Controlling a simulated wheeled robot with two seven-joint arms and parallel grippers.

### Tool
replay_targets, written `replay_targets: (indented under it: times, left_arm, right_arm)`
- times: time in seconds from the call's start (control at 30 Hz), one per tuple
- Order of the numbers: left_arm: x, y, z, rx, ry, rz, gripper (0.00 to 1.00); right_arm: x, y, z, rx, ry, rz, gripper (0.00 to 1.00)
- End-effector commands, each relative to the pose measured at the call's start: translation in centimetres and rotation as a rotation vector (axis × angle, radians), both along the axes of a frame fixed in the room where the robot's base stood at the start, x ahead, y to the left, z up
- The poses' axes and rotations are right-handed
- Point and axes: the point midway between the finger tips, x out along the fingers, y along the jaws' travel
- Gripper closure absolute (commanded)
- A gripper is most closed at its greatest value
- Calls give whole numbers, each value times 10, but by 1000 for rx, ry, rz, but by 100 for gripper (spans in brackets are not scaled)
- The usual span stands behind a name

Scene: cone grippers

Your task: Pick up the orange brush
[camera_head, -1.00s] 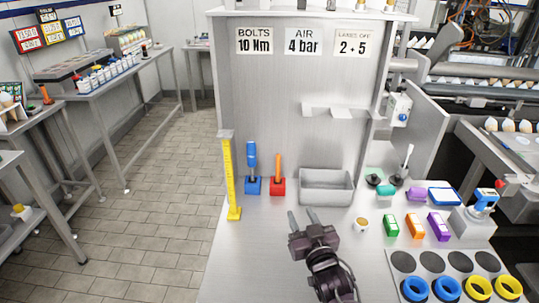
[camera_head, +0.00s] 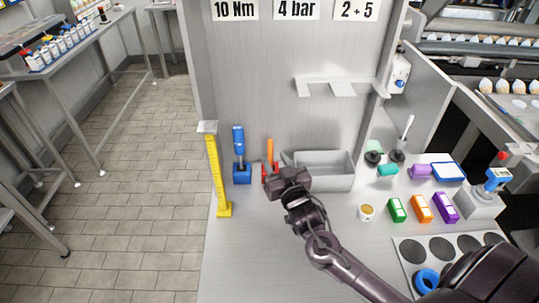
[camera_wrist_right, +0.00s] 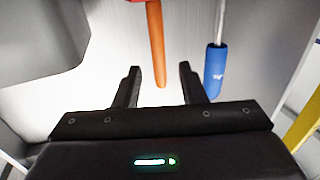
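The orange brush (camera_head: 270,149) stands upright in a red holder (camera_head: 264,170) at the foot of the back panel. Only its orange handle shows; the holder is partly hidden behind my gripper. My right gripper (camera_head: 271,174) is just in front of it. In the right wrist view, the orange handle (camera_wrist_right: 156,45) runs down from the top edge, and its end appears between the two spread fingers (camera_wrist_right: 159,68). The fingers are apart, with gaps on both sides of the handle. I cannot tell how deep the handle sits between them. My left gripper is out of view.
A blue-handled tool (camera_head: 238,140) in a blue holder stands just left of the brush. A yellow post (camera_head: 216,175) is further left. A grey bin (camera_head: 328,182) is close on the right. A small cup (camera_head: 366,212) and coloured blocks lie further right. The front-left tabletop is clear.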

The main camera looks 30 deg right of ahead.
Motion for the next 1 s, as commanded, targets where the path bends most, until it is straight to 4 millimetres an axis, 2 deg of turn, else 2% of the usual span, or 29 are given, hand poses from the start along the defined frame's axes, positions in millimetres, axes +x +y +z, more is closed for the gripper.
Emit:
replay_targets:
  times: [0.2, 0.33, 0.63, 0.67, 0.93, 1.0]
  left_arm:
    - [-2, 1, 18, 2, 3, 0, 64]
    - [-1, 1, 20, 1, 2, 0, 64]
    - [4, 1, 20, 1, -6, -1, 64]
    - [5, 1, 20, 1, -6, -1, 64]
    - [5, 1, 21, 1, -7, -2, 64]
    - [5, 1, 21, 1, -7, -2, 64]
  right_arm:
    - [30, -6, 6, -1, -2, 0, 63]
    - [45, -7, 3, -1, -1, 0, 63]
    - [50, -8, 0, 0, 0, 1, 63]
    - [49, -8, 0, 0, 0, 1, 64]
    - [49, -8, 0, 0, 0, 1, 100]
    - [49, -8, 0, 0, 0, 0, 100]
